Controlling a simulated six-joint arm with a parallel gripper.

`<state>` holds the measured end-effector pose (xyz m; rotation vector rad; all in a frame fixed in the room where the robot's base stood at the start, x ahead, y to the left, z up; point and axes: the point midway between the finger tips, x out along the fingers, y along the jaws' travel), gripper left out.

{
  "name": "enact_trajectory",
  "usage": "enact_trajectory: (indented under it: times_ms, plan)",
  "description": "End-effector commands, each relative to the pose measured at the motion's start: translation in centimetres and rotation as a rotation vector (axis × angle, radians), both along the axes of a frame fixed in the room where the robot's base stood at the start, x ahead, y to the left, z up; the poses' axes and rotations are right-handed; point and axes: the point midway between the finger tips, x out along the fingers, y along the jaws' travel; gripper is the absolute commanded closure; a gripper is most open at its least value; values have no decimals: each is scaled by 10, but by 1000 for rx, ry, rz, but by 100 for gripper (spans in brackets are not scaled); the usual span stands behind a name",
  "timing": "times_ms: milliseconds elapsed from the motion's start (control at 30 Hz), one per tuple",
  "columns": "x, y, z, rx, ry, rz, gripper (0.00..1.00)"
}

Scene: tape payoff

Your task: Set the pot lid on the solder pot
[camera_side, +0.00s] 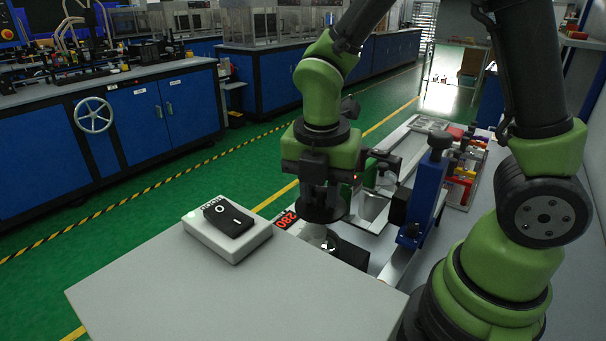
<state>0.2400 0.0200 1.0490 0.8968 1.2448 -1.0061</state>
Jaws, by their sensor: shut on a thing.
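My gripper (322,208) points straight down in the middle of the view and is shut on the pot lid, which is mostly hidden by the dark fingers. Directly below the fingers is a pale metal part (317,233) with a small dark-centred round piece beside it. I cannot tell whether this is the lid or the top of the pot. The solder pot's red display (285,219) reads 280, just left of my gripper. The rest of the pot is hidden behind the grey panel and my gripper. Whether lid and pot touch cannot be seen.
A grey panel (220,300) fills the foreground, with a white switch box (227,232) and black rocker switch on it. A blue upright fixture (426,195) stands close right of my gripper. Red and yellow items (460,180) lie farther back right.

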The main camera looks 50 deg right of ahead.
Motion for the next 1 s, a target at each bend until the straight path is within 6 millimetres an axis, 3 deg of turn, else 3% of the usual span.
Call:
enact_trajectory:
  times_ms: [500, 1000]
  plan:
    - [0, 0, -50, -3, 5, 1, 100]
    - [0, 0, -59, 0, 1, 0, 100]
